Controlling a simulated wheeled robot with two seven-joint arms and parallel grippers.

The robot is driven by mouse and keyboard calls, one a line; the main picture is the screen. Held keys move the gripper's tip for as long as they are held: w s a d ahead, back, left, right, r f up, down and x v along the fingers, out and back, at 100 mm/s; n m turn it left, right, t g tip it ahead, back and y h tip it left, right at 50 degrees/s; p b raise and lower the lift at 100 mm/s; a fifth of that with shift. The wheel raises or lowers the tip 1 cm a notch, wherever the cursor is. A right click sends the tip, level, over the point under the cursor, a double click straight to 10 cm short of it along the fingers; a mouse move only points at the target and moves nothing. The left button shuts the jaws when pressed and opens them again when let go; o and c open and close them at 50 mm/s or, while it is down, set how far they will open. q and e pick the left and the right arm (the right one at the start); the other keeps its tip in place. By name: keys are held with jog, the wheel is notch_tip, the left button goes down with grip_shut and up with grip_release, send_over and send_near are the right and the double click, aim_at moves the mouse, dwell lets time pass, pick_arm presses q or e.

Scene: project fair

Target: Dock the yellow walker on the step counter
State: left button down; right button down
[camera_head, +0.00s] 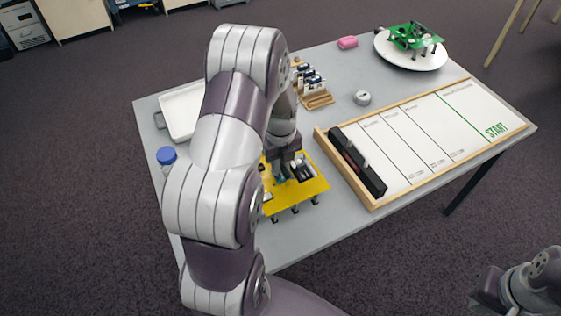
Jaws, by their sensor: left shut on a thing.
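The yellow walker (310,188), a flat yellow plate with short dark legs along its near edge, is at the table's near side. My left gripper (281,179) points down at its top and is shut on it; my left arm hides the walker's left part. I cannot tell whether its legs touch the table. I cannot say for sure which thing is the step counter; a black bar-shaped unit (356,160) lies across the left end of the wood-framed track board, right of the walker. My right gripper (486,289) is at the bottom right, off the table; its fingers are unclear.
The white track board (443,122) fills the table's right side. A green walker (413,37) stands on a round white plate (389,53) at the back.

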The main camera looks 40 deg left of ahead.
pick_arm(q)
jog(key=shift+f, duration=0.55)
jog(key=c, duration=1)
grip_release()
jog(key=shift+c, duration=0.2)
notch_tip(320, 180, up, 13)
jog(key=s+d+f+n, duration=0.1)
jog(key=s+d+n, duration=0.3)
jog(key=d+n, duration=0.3)
jog(key=s+d+f+n+t, duration=0.1)
jog(key=s+d+n, duration=0.4)
jog(key=n, duration=1.1)
jog(key=shift+s+d+f, duration=0.2)
jog(key=shift+d+f, duration=0.25)
jog(key=shift+d, duration=0.8)
